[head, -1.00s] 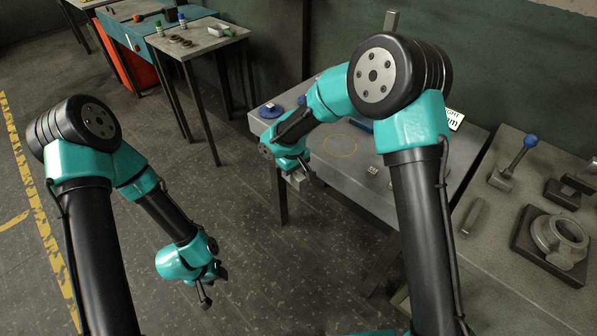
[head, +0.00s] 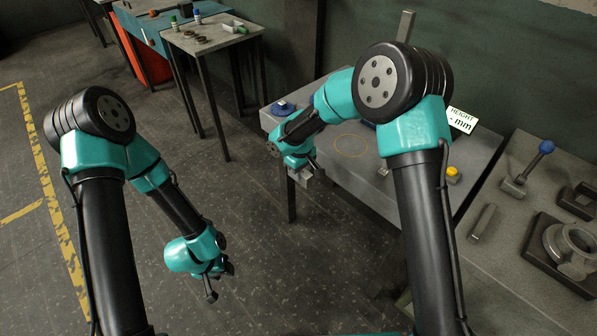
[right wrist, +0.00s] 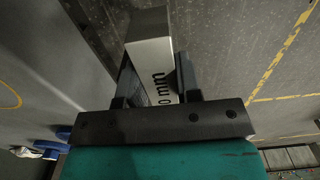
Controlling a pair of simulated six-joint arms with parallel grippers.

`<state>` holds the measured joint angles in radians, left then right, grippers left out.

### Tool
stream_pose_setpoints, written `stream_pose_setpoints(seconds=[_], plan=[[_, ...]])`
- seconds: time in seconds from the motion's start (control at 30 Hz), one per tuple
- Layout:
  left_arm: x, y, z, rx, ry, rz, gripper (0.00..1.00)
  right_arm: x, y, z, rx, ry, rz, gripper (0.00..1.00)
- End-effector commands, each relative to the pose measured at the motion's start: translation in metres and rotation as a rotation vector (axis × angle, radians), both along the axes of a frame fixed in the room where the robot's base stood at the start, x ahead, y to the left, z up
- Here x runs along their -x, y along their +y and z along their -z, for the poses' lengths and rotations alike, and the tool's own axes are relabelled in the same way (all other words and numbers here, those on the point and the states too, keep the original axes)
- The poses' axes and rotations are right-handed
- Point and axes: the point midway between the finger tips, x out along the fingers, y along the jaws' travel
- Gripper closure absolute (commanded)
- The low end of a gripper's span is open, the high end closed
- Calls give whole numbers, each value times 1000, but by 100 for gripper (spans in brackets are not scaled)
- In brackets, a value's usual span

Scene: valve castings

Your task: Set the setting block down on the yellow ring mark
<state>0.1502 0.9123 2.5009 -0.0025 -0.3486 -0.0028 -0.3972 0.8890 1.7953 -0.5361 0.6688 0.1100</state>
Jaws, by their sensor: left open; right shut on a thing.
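The setting block (right wrist: 150,60) is a grey bar with a pale face marked "0 mm"; the rest of its lettering is hidden. My right gripper (right wrist: 150,88) is shut on it. In the head view the block (head: 306,178) shows small below my right gripper (head: 305,168), beside the table's front left edge. The yellow ring mark (head: 351,146) is a thin outline on the grey table, right of and beyond the gripper. Part of it shows at the left edge of the right wrist view (right wrist: 8,95). My left gripper (head: 215,282) is open and empty above the floor.
The grey table (head: 400,190) also bears a blue-knobbed thing (head: 284,108), a "HEIGHT mm" sign (head: 462,120) and a yellow button (head: 453,173). A bench with castings (head: 565,240) stands at right. The ring's inside looks clear.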

Motion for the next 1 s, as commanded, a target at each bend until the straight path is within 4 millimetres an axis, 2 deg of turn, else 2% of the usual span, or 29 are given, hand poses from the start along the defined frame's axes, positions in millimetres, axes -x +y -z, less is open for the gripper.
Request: stream_pose_setpoints(seconds=[0.8, 1.0], plan=[[0, 0, 0, 0, 0, 0, 57, 59, -56, -101, -3, -3, 528, 100], [0, 0, 0, 0, 0, 0, 57, 70, -66, -118, -2, -3, 619, 100]])
